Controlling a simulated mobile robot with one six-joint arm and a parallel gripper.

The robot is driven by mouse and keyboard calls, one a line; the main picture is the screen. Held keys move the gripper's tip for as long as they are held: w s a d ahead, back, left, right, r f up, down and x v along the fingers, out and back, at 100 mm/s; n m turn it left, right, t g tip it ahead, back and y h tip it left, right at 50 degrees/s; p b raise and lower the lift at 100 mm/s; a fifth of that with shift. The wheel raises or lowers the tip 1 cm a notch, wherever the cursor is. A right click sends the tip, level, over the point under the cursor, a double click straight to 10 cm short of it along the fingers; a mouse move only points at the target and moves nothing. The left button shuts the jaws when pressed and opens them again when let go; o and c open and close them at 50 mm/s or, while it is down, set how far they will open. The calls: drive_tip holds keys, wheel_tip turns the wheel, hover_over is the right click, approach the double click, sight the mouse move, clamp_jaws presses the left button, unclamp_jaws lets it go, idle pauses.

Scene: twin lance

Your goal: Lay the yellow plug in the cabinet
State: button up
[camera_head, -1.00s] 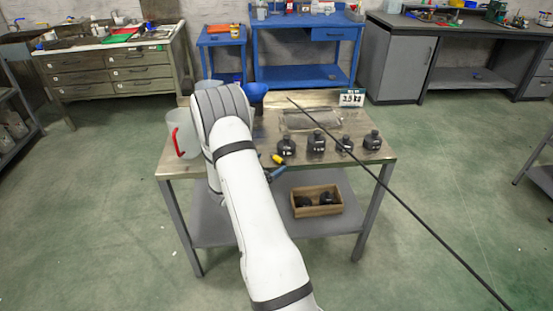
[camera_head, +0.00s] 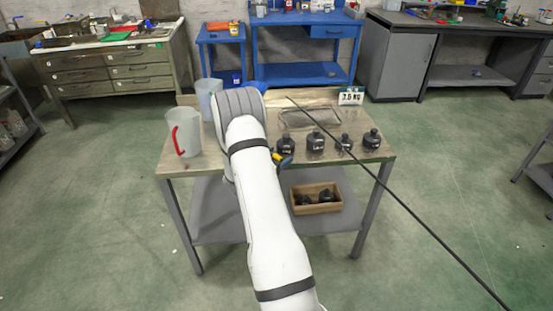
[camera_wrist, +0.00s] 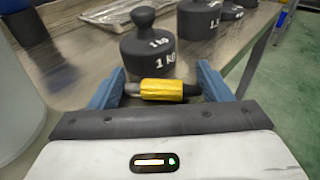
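The yellow plug (camera_wrist: 162,89) has a yellow middle and dark ends. In the wrist view it lies crosswise between the blue fingertips of my gripper (camera_wrist: 161,88), which appear to meet both its ends. In the head view the plug (camera_head: 288,160) is a small yellow spot near the table's front edge, and my arm hides most of the gripper. A grey cabinet (camera_head: 402,66) with a shut door stands under the dark bench at the back right. A drawer cabinet (camera_head: 105,72) stands at the back left. I cannot tell which one the task means.
Several dark weights (camera_head: 315,141) stand on the table (camera_head: 183,166), one just beyond the plug in the wrist view. A jug with a red handle (camera_head: 182,134) stands at left. A wooden box (camera_head: 317,205) is on the lower shelf. A long black rod (camera_head: 425,225) crosses the right.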

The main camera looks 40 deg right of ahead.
drive_tip(key=c, duration=0.6)
